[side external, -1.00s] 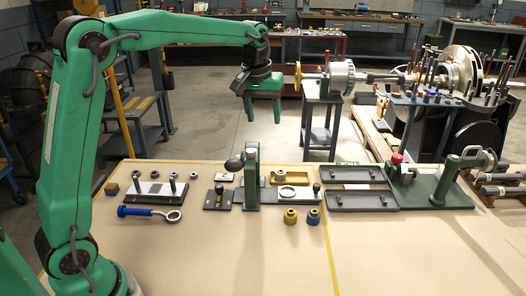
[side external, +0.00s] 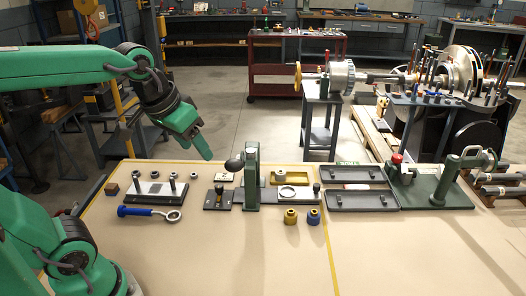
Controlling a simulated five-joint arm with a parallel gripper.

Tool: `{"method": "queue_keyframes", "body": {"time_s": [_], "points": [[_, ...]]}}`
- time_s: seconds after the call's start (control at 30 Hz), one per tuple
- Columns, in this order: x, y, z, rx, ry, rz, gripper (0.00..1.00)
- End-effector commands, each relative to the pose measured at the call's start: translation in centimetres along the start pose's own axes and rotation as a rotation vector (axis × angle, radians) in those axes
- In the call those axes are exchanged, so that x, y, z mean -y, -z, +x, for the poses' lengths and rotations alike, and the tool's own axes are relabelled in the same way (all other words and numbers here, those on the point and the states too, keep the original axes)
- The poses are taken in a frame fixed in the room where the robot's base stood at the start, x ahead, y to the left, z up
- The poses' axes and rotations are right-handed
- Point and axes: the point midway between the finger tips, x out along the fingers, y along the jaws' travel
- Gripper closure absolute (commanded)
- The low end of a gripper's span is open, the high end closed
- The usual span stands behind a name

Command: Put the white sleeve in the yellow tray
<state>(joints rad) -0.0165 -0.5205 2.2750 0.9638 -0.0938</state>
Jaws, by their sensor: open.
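The yellow tray (side external: 303,180) lies on the bench behind the green press post, partly hidden by the grey plate in front of it. A small pale piece (side external: 356,187) lies between the two dark casing halves; it may be the white sleeve, but it is too small to tell. My gripper (side external: 206,153) is open and empty, tilted down to the right above the back left of the bench. It is left of the tray and well apart from it.
A green press (side external: 252,178) with a dark ball handle stands between my gripper and the tray. A blue-handled ring tool (side external: 150,212) lies front left. The front bench is clear.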

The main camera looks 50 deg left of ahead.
Motion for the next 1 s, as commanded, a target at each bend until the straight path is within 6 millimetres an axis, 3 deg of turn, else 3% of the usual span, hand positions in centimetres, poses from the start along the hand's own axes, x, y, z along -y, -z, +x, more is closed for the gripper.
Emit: {"method": "queue_keyframes", "body": {"time_s": [0.1,0.33,1.0], "points": [[0.1,-2.7,0.1,-0.03,-0.005,0.044,0.45],[0.2,-5.8,0.7,-0.063,-0.01,0.099,0.45],[0.2,-6.3,0.8,-0.068,-0.011,0.109,0.45]]}}
